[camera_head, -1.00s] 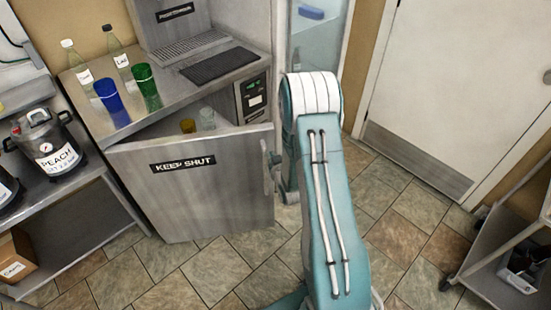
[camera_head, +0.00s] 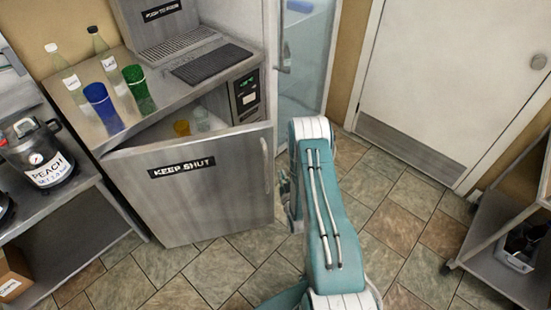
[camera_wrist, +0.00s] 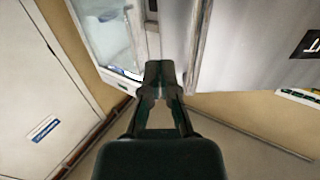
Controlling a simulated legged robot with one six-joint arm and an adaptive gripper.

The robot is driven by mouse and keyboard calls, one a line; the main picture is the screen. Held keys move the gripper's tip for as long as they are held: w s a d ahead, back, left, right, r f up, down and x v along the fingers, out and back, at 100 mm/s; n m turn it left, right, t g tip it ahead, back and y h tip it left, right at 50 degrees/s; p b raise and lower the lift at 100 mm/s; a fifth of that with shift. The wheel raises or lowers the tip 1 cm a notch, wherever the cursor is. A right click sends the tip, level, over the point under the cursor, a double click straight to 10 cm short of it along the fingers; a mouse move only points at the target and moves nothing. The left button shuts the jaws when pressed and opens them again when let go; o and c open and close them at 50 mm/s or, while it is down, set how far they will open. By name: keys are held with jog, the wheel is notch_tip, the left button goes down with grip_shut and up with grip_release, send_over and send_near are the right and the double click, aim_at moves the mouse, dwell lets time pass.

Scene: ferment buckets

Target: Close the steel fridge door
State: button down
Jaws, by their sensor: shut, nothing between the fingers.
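The steel fridge door (camera_head: 200,205), labelled KEEP SHUT, stands ajar on the low steel fridge. A gap along its top shows a yellow cup (camera_head: 182,128) and a clear cup (camera_head: 201,119) inside. A vertical handle (camera_head: 265,165) is on the door's right edge. In the wrist view the door (camera_wrist: 250,60) fills the upper right. My gripper (camera_wrist: 159,68) is shut and empty, its fingertips close to the door's edge; contact cannot be told. In the head view it is mostly hidden behind my arm, just right of the door.
Blue (camera_head: 103,108) and green (camera_head: 138,89) tumblers and two bottles stand on the fridge top. A glass-fronted cabinet (camera_head: 303,65) is behind my arm. A shelf unit (camera_head: 85,235) is at left, a cart (camera_head: 500,255) at right. Tiled floor between is clear.

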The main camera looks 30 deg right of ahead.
aim_at(273, 154)
jog(key=x, duration=0.8)
jog(key=shift+w+a, duration=0.1)
jog(key=shift+w, duration=0.3)
